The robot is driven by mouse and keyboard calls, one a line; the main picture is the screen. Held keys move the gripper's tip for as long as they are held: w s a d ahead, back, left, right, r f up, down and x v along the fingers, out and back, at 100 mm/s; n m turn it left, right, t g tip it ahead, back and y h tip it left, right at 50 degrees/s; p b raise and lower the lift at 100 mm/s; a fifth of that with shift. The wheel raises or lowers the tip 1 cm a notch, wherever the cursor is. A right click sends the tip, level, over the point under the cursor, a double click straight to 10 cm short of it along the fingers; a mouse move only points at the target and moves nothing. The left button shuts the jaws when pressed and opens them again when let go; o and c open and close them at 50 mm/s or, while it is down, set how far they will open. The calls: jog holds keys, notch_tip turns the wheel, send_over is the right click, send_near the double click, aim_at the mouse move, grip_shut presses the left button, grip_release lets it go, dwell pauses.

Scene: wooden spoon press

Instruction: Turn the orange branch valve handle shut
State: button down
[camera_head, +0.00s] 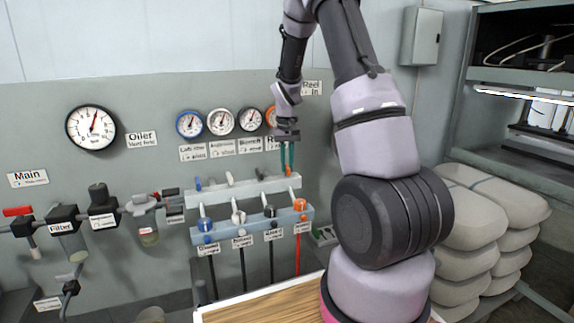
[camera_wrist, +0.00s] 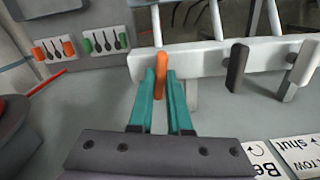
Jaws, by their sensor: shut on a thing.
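The orange branch valve handle (camera_head: 288,171) is at the right end of the upper pale manifold bar (camera_head: 240,189) in the head view. In the wrist view the orange handle (camera_wrist: 161,68) stands between the two teal fingers, with its tip showing past them. My gripper (camera_head: 287,158) reaches down to it from above, and its fingers (camera_wrist: 161,76) are shut on it.
Gauges (camera_head: 220,122) and labels are on the wall above. Stacked sacks (camera_head: 500,195) and a wooden tabletop (camera_head: 265,308) are nearer.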

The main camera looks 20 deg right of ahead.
jog(key=m, duration=0.4)
jog(key=shift+m, duration=0.3)
jog(key=m, duration=0.3)
jog(key=shift+m, duration=0.3)
jog(key=m, duration=0.3)
jog(key=shift+m, duration=2.1)
jog(key=c, duration=0.9)
grip_release()
jog(key=shift+o, duration=0.2)
